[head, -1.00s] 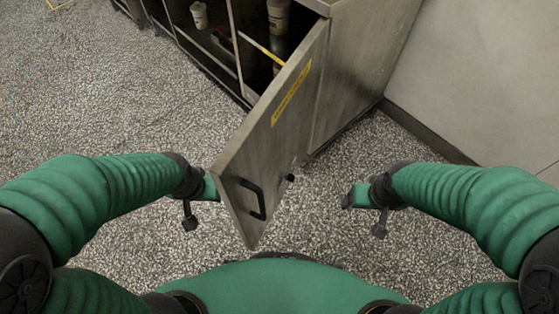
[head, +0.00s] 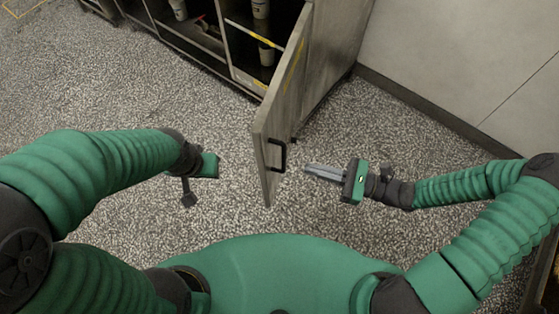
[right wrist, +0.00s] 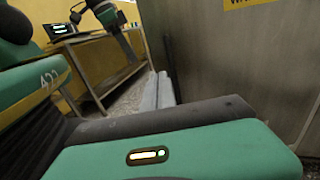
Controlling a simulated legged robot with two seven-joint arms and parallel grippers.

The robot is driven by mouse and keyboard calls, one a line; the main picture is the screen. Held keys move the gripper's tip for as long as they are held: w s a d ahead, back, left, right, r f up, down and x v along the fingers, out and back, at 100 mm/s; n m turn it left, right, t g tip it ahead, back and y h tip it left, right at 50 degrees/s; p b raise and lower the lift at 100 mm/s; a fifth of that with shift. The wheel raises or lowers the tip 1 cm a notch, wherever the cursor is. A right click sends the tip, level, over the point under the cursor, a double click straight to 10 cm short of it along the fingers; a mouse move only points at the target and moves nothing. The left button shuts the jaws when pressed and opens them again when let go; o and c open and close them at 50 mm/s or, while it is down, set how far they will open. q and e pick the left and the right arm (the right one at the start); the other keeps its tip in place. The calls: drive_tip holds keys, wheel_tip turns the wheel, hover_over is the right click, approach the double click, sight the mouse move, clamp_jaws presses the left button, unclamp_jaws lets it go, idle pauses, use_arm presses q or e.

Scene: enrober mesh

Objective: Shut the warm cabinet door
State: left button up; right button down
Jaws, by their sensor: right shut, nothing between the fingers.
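The warm cabinet door (head: 284,105) stands wide open in the head view, swung out toward me and seen nearly edge-on. Its black handle (head: 281,157) is on the right face, near the free end. The door's metal face with part of a yellow label also shows in the right wrist view (right wrist: 235,50). My right gripper (head: 307,170) is shut and empty, just right of the handle, its fingers pointing at the door; they look apart from it. My left gripper (head: 214,165) is left of the door, apart from it; its fingers are hidden from this angle.
A pale wall (head: 450,60) is at the right. Speckled floor (head: 90,90) is clear around the door. A table with a device (right wrist: 62,30) shows in the right wrist view.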

sight(266, 158)
drive_tip(key=x, duration=0.3)
drive_tip(key=b+x, duration=0.1)
drive_tip(key=x, duration=0.2)
drive_tip(key=b+x, duration=0.1)
drive_tip(key=x, duration=0.2)
drive_tip(key=shift+s+a+f, duration=0.15)
drive_tip(key=shift+s+a, duration=0.05)
drive_tip(key=shift+s, duration=0.05)
drive_tip(key=shift+w+a, duration=0.15)
drive_tip(key=shift+a, duration=0.2)
drive_tip(key=shift+a, duration=0.15)
drive_tip(key=shift+w+a, duration=0.1)
